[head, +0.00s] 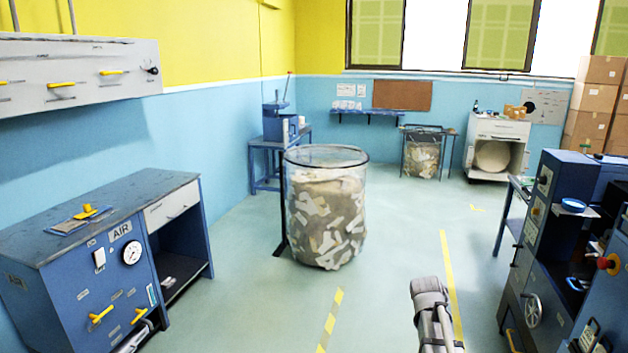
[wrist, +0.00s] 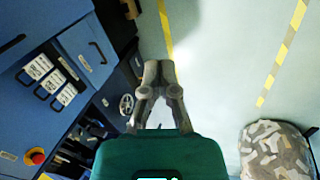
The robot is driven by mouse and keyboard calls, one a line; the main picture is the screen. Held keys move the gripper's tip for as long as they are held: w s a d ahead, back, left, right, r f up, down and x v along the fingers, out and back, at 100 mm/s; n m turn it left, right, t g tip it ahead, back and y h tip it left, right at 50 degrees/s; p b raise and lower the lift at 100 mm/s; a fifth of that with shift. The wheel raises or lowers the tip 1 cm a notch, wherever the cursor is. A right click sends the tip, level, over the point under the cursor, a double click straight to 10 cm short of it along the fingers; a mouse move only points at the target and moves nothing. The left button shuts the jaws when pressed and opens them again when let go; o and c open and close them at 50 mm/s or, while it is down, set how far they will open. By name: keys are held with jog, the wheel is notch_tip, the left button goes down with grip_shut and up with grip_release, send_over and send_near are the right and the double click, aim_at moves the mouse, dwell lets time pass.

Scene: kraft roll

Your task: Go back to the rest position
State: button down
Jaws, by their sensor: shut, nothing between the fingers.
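My gripper (wrist: 158,72) shows in the wrist view with its two fingertips together, shut and empty, above the pale green floor. In the head view a grey part of my arm (head: 432,312) shows at the bottom, right of centre; the fingertips cannot be made out there. Nothing is touching the gripper in the wrist view.
A clear bin of paper scraps (head: 326,205) stands mid-floor. A blue bench with an AIR gauge (head: 75,285) is at left. A blue machine (head: 545,245) with knobs and a handwheel is at right.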

jog(key=s+a+n+t+y, duration=0.1)
jog(key=s+a+n+y, duration=0.2)
jog(key=a, duration=1.5)
jog(key=s+f+n, duration=0.1)
jog(key=s+n, duration=0.1)
jog(key=s, duration=0.3)
jog(key=shift+n, duration=0.3)
jog(key=shift+s, duration=0.2)
